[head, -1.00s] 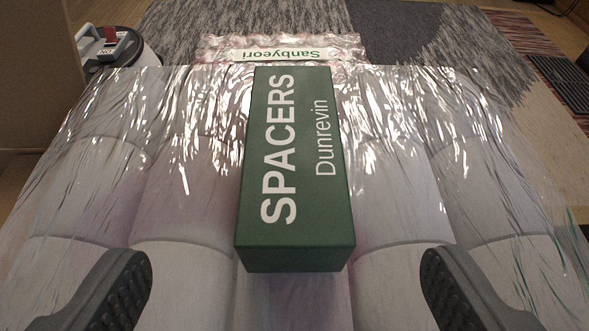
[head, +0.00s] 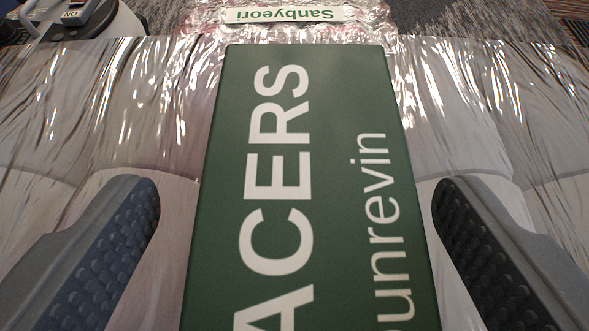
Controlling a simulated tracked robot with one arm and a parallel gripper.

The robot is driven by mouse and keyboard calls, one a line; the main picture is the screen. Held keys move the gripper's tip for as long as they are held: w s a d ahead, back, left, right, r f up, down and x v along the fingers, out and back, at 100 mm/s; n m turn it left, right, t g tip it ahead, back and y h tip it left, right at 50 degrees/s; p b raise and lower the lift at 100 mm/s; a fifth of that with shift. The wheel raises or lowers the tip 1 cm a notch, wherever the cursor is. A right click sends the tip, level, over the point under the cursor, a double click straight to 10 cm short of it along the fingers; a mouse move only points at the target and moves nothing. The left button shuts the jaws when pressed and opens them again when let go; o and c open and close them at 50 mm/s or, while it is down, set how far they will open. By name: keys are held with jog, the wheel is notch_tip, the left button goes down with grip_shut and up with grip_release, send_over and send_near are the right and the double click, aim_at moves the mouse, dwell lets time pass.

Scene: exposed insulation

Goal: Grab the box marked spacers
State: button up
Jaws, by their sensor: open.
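The green box marked spacers (head: 335,190) fills the middle of the head view. Its near end runs out of the bottom of the picture, so only part of its lettering shows. It lies on a shiny, plastic-wrapped pack of pale rolls (head: 100,120). My gripper (head: 297,195) is open, with one dark, studded finger on each side of the box. I cannot tell how far the fingertips are above the wrapped rolls.
A wrapped packet with a label reading Sanbyeori (head: 285,14) lies just beyond the box's far end. A white container with a dark clasp (head: 85,18) stands at the top left. Grey carpet (head: 440,15) shows behind.

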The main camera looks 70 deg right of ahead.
jog(key=shift+w+d+f, duration=0.2)
jog(key=shift+d+f, duration=0.1)
jog(key=shift+d, duration=0.2)
jog(key=c, duration=1.1)
jog(key=shift+r, duration=0.1)
